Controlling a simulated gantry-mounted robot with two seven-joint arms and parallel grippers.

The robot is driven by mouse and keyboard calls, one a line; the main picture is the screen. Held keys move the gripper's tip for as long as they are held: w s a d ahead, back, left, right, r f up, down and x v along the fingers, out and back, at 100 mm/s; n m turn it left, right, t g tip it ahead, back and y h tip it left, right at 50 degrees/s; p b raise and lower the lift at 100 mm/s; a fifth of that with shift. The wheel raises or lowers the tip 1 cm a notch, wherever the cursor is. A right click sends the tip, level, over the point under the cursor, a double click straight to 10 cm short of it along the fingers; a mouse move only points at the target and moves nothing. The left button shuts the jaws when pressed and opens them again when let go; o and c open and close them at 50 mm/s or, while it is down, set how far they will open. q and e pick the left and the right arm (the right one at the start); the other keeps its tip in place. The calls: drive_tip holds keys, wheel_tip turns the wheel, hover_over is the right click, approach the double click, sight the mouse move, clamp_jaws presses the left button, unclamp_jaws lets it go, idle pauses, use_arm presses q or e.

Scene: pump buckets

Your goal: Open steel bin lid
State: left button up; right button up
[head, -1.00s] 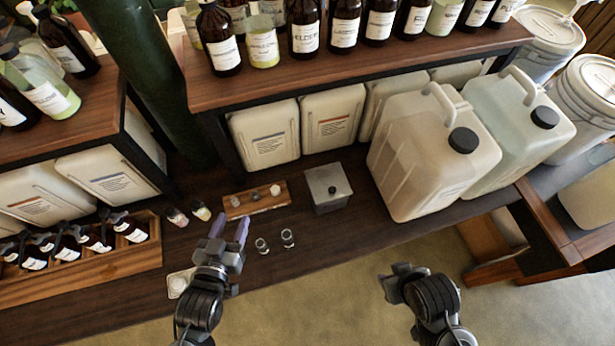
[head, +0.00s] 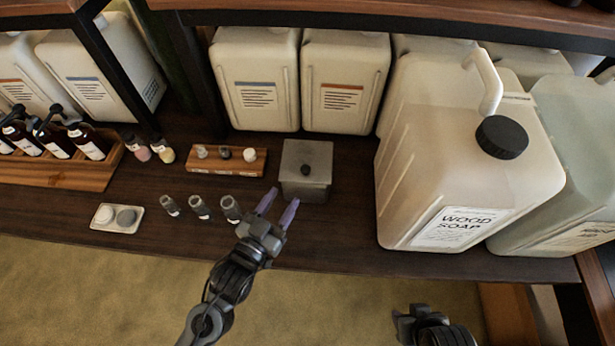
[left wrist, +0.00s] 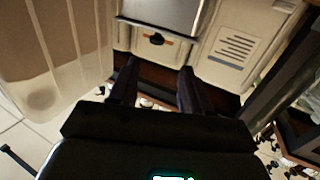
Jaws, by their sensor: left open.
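The steel bin (head: 318,158) is a small grey metal box with a dark round knob (head: 305,170) on its lid. It stands on the dark wood counter, and the lid looks closed. My left gripper (head: 279,206) is open and empty, its two purple fingers apart. It is just in front of the bin, slightly to the left, and looks clear of the knob. In the left wrist view, the bin (left wrist: 180,12) and its dark knob (left wrist: 156,39) are at the top, beyond the spread fingers (left wrist: 158,85). My right gripper (head: 404,322) is low in the head view, partly cut off.
A wooden block (head: 227,161) with small knobs lies left of the bin. Several small glasses (head: 200,207) stand in front of it. A large wood soap jug (head: 450,150) stands close on the right. White canisters (head: 345,80) stand behind under the shelf.

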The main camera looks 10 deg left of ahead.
sight(303, 172)
use_arm(q)
drive_tip(key=x, duration=0.5)
drive_tip(key=b+x, duration=0.1)
drive_tip(key=x, duration=0.5)
drive_tip(key=shift+s+d+f, duration=0.1)
drive_tip(key=shift+d+f, duration=0.1)
drive_tip(key=shift+d, duration=0.05)
clamp_jaws()
